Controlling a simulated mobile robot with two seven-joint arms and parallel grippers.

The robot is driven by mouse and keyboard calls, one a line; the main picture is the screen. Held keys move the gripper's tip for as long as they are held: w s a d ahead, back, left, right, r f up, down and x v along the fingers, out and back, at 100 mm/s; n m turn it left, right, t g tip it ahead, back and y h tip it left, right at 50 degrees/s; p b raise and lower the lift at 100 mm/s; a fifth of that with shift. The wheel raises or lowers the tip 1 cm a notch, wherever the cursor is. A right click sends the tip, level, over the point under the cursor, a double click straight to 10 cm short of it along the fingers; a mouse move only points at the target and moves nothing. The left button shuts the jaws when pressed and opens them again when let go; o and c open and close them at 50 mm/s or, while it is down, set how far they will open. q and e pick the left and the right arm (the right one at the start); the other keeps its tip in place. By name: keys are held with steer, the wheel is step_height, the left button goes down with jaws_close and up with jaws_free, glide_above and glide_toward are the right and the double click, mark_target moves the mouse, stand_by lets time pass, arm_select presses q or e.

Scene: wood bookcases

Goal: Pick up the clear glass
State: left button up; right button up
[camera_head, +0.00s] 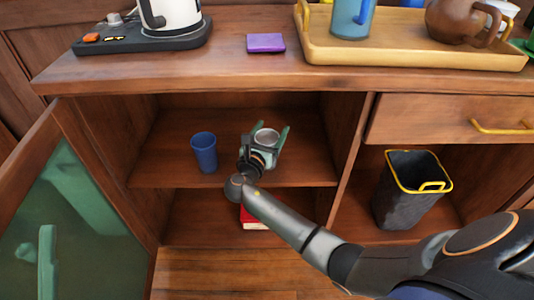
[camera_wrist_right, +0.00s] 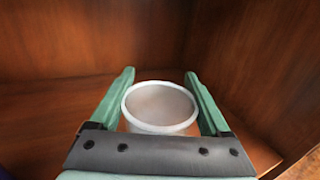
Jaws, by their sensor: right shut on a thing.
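The clear glass (camera_head: 266,138) stands upright on the upper shelf inside the open cabinet, between the green fingers of my right gripper (camera_head: 268,141). In the right wrist view its round pale rim (camera_wrist_right: 160,104) shows between the two fingers of the gripper (camera_wrist_right: 160,100), which is shut on it. The gripper's palm hides the lower part of the glass. I cannot tell whether the glass touches the shelf. My left gripper is not in view.
A blue cup (camera_head: 204,152) stands on the same shelf, left of the gripper. A red book (camera_head: 254,224) lies on the level below. An open cabinet door (camera_head: 75,205) is at the left. A black bin (camera_head: 408,190) stands at the right. The cabinet walls are close behind the glass.

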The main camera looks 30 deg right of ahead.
jaws_close()
steer(key=shift+r, duration=0.1)
stand_by(0.4)
